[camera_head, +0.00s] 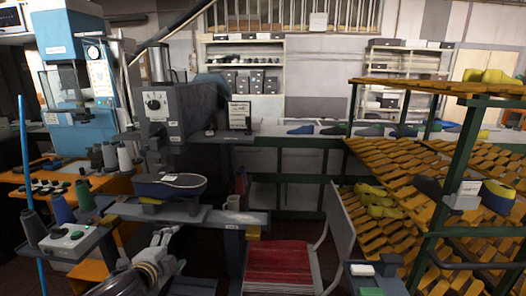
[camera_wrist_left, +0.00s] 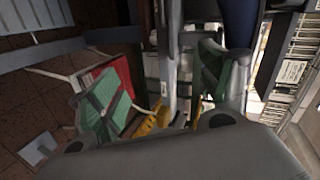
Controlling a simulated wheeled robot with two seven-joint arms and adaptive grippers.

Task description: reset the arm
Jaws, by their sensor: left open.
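My left gripper (camera_head: 160,240) and part of my left arm show at the bottom left of the head view, below the machine's table edge. In the left wrist view the left gripper (camera_wrist_left: 160,95) is open, its two green-padded fingers wide apart. I see nothing held between them. Behind the fingers are blurred yellow and grey shapes and a red patch that I cannot name for sure. My right gripper is in neither view.
A red-seated chair (camera_head: 285,266) is right of the arm. A wooden-slatted rack (camera_head: 400,165) holds yellow shoe lasts (camera_head: 376,200). Thread cones (camera_head: 62,209) stand left.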

